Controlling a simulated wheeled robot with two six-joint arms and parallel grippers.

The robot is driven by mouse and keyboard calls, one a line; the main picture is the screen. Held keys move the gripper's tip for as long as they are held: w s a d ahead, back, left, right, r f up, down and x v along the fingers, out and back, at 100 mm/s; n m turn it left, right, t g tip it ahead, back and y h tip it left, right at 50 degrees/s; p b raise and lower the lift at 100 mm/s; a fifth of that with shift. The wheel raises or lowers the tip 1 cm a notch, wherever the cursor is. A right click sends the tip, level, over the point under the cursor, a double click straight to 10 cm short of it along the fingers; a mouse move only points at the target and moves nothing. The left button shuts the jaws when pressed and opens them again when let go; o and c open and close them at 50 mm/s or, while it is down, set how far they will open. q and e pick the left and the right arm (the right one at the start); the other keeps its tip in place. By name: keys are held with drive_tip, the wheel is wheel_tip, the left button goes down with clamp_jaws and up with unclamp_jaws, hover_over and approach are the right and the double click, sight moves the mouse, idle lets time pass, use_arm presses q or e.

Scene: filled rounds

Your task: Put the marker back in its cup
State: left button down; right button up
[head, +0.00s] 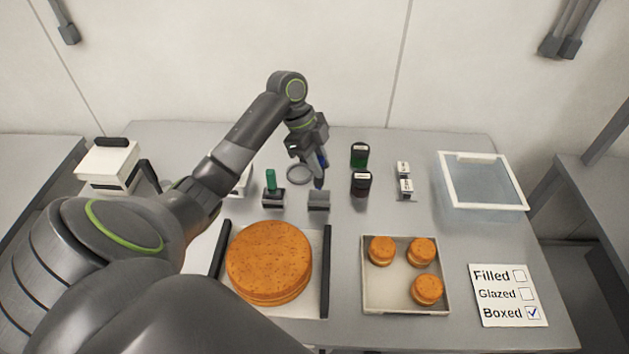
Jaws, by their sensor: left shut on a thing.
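My left gripper (316,158) is shut on a dark blue marker (319,182), which points downward. The marker's lower end is over or just behind a small grey block-shaped holder (318,201), which may be its cup. I cannot tell whether the tip touches it or is inside. A grey ring (291,176) lies just left of the marker. My right gripper is not in view.
A green-handled tool (271,180) stands in a dark holder to the left. Two dark jars (361,184), small white labelled pieces (405,185) and a clear bin (482,208) are to the right. A large round cake (269,262), a tray (372,300) with small cakes and a checklist card (500,304) with Boxed ticked lie in front.

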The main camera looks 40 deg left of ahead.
sight(319, 183)
use_arm(q)
drive_tip(key=x, duration=0.2)
drive_tip(key=shift+a+f+p, duration=0.1)
drive_tip(key=shift+f+p, duration=0.2)
drive_tip(key=shift+f, duration=0.35)
drive_tip(key=f, duration=0.1)
drive_tip(key=f+p, duration=0.1)
drive_tip(key=f, duration=0.1)
drive_tip(key=shift+s+a, duration=0.1)
drive_tip(key=shift+a, duration=0.15)
drive_tip(key=shift+f, duration=0.65)
drive_tip(key=c, duration=1.3)
unclamp_jaws()
drive_tip(key=shift+o, duration=0.2)
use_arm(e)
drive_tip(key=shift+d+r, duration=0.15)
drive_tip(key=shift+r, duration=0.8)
use_arm(q)
drive_tip(key=shift+r, duration=0.1)
